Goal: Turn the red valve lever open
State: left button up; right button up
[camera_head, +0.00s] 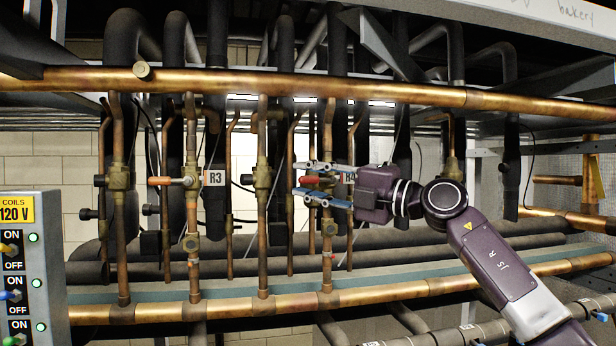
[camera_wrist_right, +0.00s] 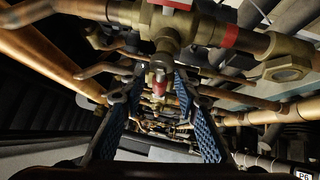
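A red valve lever (camera_head: 311,180) sticks out to the left from a brass valve on a vertical copper pipe, beside the R4 label (camera_head: 348,177). My right gripper (camera_head: 302,180) reaches in from the right, with one blue-padded finger above the lever and one below it. It is open, and I see no clear contact with the lever. In the right wrist view, a red tip (camera_wrist_right: 158,88) on a brass fitting shows between the fingers of the gripper (camera_wrist_right: 155,88), with gaps on both sides. My left gripper is not in view.
A similar red lever (camera_head: 160,181) sits beside the R3 label (camera_head: 213,178). Thick copper pipes (camera_head: 240,82) run across above and below. Vertical pipes crowd close around the gripper. A grey switch box (camera_head: 50,240) stands at the left edge.

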jog(key=shift+s, duration=0.1)
jog(key=shift+c, duration=0.4)
grip_shut()
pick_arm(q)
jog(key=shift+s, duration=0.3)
